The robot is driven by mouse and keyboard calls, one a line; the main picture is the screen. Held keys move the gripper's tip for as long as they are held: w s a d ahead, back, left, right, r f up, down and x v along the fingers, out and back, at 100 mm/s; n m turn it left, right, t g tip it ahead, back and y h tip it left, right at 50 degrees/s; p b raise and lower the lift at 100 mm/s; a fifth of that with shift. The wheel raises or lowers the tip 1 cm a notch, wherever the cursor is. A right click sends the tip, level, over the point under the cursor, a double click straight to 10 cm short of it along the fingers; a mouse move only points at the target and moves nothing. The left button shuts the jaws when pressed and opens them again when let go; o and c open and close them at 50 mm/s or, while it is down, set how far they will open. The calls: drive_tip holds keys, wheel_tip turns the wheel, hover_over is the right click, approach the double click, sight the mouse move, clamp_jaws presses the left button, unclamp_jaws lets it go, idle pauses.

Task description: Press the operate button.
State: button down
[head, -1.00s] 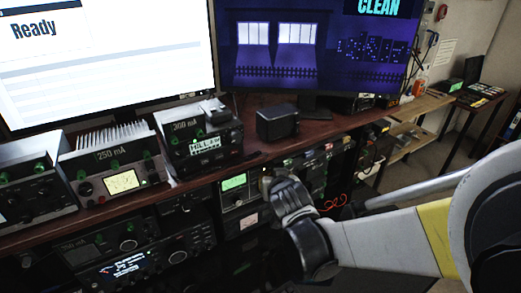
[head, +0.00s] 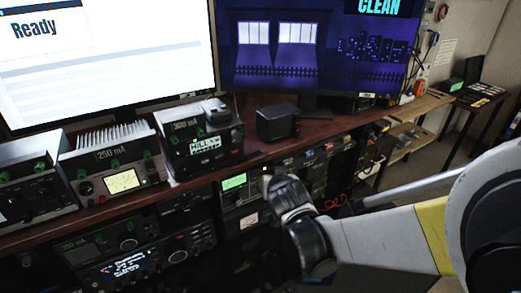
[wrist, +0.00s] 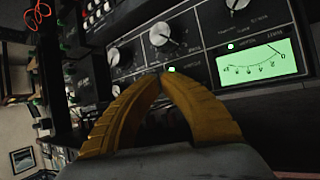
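My gripper (wrist: 160,76) has two yellow fingers that meet at their tips, with nothing seen between them. The tips are in front of a dark radio panel (wrist: 205,62), close to a small green lit spot (wrist: 172,69). I cannot tell whether they touch the panel. The panel has round knobs, another green light (wrist: 230,46) and a green-lit meter (wrist: 262,66). No button is clearly readable as operate. In the head view my gripper (head: 273,180) is at the lower rack, just right of the green-lit meter (head: 234,182); its wrist hides part of the rack.
Above the rack is a brown desk (head: 262,150) with several radio units, a black speaker box (head: 277,122) and two large monitors. More rack units flank the panel. An orange cable (head: 338,201) hangs at right. Open floor (head: 405,178) lies further right.

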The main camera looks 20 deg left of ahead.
drive_tip(key=shift+w+a, duration=0.15)
drive_tip(key=shift+w+a+r, duration=0.25)
drive_tip(key=shift+a+r, duration=0.1)
drive_tip(key=shift+r, duration=0.05)
idle(1.1)
drive_tip(key=shift+s+d+f, duration=0.15)
drive_tip(key=shift+s+d, duration=0.05)
idle(0.4)
drive_tip(key=shift+s+d+f+b, duration=0.15)
drive_tip(key=shift+s+d, duration=0.8)
drive_tip(key=shift+d, duration=0.2)
drive_tip(key=shift+s+d+f+b, duration=0.1)
drive_tip(key=shift+s+d+b, duration=0.05)
drive_tip(key=shift+s+d, duration=0.9)
drive_tip(key=shift+w+d, duration=0.1)
